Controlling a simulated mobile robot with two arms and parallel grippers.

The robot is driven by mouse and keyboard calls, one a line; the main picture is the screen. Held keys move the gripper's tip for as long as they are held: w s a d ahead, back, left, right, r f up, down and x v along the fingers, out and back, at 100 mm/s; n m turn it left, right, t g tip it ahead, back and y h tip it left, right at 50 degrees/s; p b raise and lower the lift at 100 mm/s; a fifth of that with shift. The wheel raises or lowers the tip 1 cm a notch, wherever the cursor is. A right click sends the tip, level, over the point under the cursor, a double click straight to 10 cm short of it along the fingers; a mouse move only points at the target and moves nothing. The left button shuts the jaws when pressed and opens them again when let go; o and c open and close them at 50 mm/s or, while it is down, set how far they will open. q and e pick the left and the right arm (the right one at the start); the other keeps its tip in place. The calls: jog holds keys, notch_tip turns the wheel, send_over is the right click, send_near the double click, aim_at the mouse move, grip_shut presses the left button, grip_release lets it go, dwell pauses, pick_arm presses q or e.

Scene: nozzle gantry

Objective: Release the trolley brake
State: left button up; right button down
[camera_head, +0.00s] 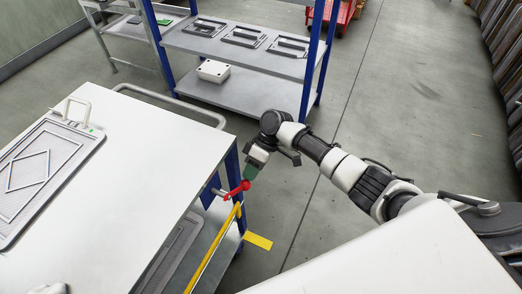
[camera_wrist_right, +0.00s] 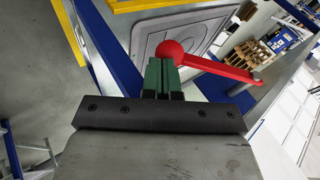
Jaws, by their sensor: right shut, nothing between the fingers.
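The trolley (camera_head: 130,165) has a white top and blue posts. A red brake lever (camera_head: 233,192) with a round ball knob sticks out near its right front corner. In the right wrist view the lever (camera_wrist_right: 222,69) runs right from its red ball (camera_wrist_right: 172,49). My right gripper (camera_head: 249,174) has green fingers, shut and empty, right at the ball. In the wrist view the fingertips (camera_wrist_right: 160,64) overlap the ball's lower left edge. I cannot tell whether they touch it. My left gripper is not in view.
A grey tray (camera_head: 90,137) with a handle lies on the trolley top. A yellow bar (camera_head: 215,250) runs along the trolley's side below the lever. A blue-post shelf (camera_head: 262,92) with grey frames stands behind. Grey floor is clear to the right.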

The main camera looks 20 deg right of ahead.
aim_at(246, 182)
jog(key=a+f, duration=0.1)
jog(key=s+a+f, duration=0.1)
jog(key=f, duration=0.1)
jog(key=shift+y+b, duration=0.3)
jog(key=shift+b, duration=0.05)
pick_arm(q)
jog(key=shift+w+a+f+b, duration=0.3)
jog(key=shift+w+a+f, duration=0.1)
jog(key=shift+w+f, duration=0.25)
pick_arm(e)
jog(key=s+a+f+g+y, duration=0.1)
jog(key=s+a+f, duration=0.3)
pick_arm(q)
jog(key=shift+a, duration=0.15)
pick_arm(e)
jog(key=shift+a, duration=0.15)
jog(key=v, duration=1.1)
jog(key=shift+f, duration=0.15)
jog(key=shift+w, duration=0.1)
